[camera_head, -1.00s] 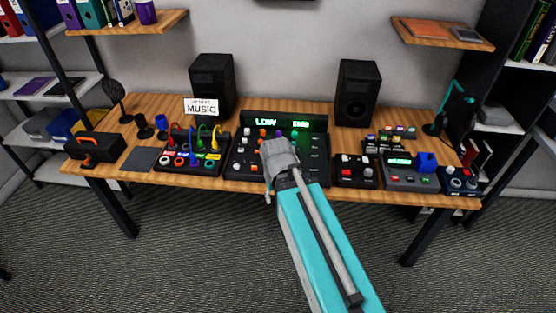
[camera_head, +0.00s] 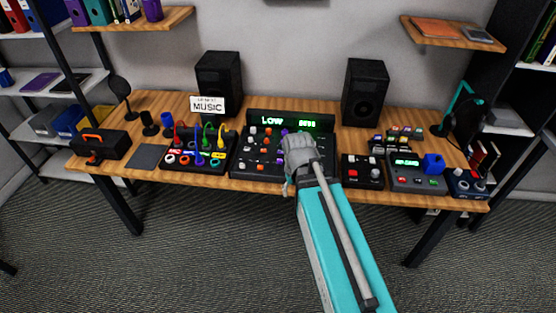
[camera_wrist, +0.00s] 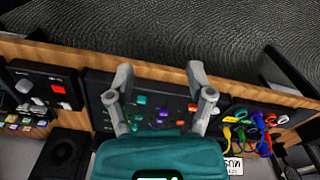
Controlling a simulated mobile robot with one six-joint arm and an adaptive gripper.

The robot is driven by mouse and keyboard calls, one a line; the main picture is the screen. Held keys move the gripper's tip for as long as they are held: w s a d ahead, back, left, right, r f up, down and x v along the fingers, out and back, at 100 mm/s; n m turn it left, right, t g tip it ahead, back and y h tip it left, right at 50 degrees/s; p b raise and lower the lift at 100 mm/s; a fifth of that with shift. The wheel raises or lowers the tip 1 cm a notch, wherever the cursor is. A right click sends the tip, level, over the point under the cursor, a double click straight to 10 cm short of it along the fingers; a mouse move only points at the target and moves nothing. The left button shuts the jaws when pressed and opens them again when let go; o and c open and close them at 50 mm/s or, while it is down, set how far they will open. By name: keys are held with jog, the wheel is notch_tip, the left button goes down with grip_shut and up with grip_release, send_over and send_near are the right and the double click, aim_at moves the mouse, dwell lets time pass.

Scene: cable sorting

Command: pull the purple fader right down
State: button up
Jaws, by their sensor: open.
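The dark mixer panel (camera_head: 240,165) sits at the middle of the desk, with a lit green display along its back. Small coloured caps stand on it. A purple cap (camera_head: 284,132) shows just left of my gripper in the head view. A purple cap also shows between my fingers in the wrist view (camera_wrist: 164,112), beside a green one. I cannot tell which cap is the purple fader. My gripper (camera_wrist: 160,72) is open and empty over the panel, its fingers wide apart. In the head view my gripper (camera_head: 300,160) hides the panel's right part.
Left of the mixer is a panel with coloured cables (camera_head: 205,138). To its right stand a small box with red and white caps (camera_head: 362,172) and a device with a green display (camera_head: 415,175). Two black speakers (camera_head: 219,82) stand behind. The floor in front is clear.

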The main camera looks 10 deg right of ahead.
aim_at(280, 160)
jog(key=w+m, duration=0.3)
jog(key=w, duration=2.4)
jog(key=shift+w+d+r, duration=0.25)
jog(key=shift+w+d, duration=0.15)
jog(key=shift+f, duration=0.15)
notch_tip(280, 160, down, 14)
jog(key=b, duration=1.3)
jog(key=shift+r, duration=0.25)
